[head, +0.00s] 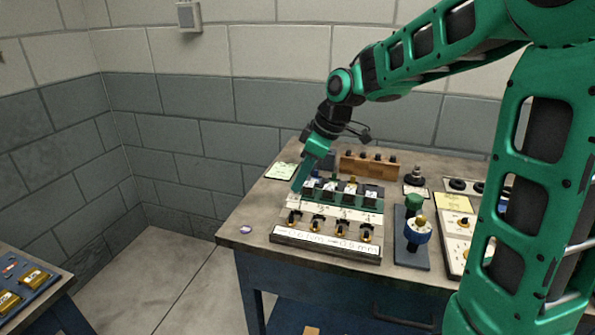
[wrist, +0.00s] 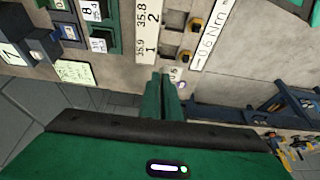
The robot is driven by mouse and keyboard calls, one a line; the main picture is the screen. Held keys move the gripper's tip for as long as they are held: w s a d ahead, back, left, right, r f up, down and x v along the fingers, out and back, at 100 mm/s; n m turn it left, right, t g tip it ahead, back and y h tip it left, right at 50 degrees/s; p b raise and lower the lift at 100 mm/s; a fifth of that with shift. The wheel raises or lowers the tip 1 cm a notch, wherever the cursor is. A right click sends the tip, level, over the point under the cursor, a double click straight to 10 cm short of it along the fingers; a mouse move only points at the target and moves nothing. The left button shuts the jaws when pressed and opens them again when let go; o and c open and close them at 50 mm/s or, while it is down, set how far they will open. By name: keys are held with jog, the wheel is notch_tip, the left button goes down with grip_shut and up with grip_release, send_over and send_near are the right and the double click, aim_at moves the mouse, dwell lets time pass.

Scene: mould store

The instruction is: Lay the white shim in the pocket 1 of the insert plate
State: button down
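My gripper (head: 297,184) is over the left end of the bench, pointing down. In the wrist view its two green fingers (wrist: 163,80) are close together, and a small white piece with a dark mark, apparently the white shim (wrist: 175,73), shows at their tips. The shim cannot be made out in the head view. The insert plate (head: 325,247) lies on the bench below the gripper, with several pockets holding black and gold parts. Pocket 1 (wrist: 167,51), beside the printed 1, is near the fingertips in the wrist view. The fingers appear above the plate, not touching it.
A green rack of dark blocks (head: 345,190) stands behind the plate. A blue and white knobbed fixture (head: 418,232) stands to the right. A purple disc (head: 246,229) lies at the bench's left corner. A wooden block (head: 368,167) is at the back. A second bench (head: 42,310) is at far left.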

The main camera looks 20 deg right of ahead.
jog(key=shift+w+d, duration=0.15)
jog(key=shift+w, duration=0.1)
jog(key=shift+d, duration=0.1)
jog(key=shift+f, duration=0.1)
jog(key=shift+s+f, duration=0.1)
jog(key=shift+f, duration=2.35)
jog(key=shift+f, duration=0.9)
jog(key=c, duration=1.9)
grip_release()
jog(key=c, duration=0.4)
